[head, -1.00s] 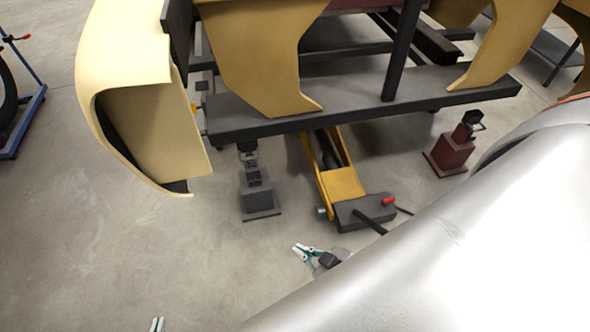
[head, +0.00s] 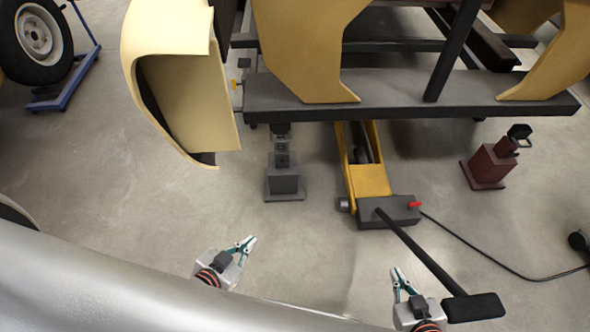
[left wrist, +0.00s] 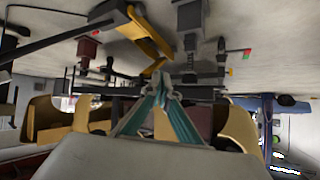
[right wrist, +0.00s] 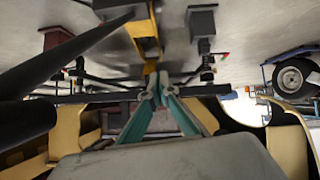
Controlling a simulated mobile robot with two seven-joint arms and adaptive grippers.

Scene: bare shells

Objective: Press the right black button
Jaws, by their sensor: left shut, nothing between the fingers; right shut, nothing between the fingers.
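I cannot make out a clear black button in any view. My left gripper (head: 249,240) is at lower centre in the head view, shut and empty, above bare floor in front of the grey stand. Its closed tips also show in the left wrist view (left wrist: 160,84). My right gripper (head: 397,272) is at lower right of centre in the head view, shut and empty, left of the jack's long black handle. Its closed tips show in the right wrist view (right wrist: 157,84). Neither gripper visibly touches anything.
A yellow floor jack (head: 370,181) with a black handle (head: 427,255) sits under a dark frame (head: 400,98) bearing tan panels. A grey stand (head: 285,180) and dark red stand (head: 490,165) flank it. A silver surface (head: 110,290) crosses the lower left.

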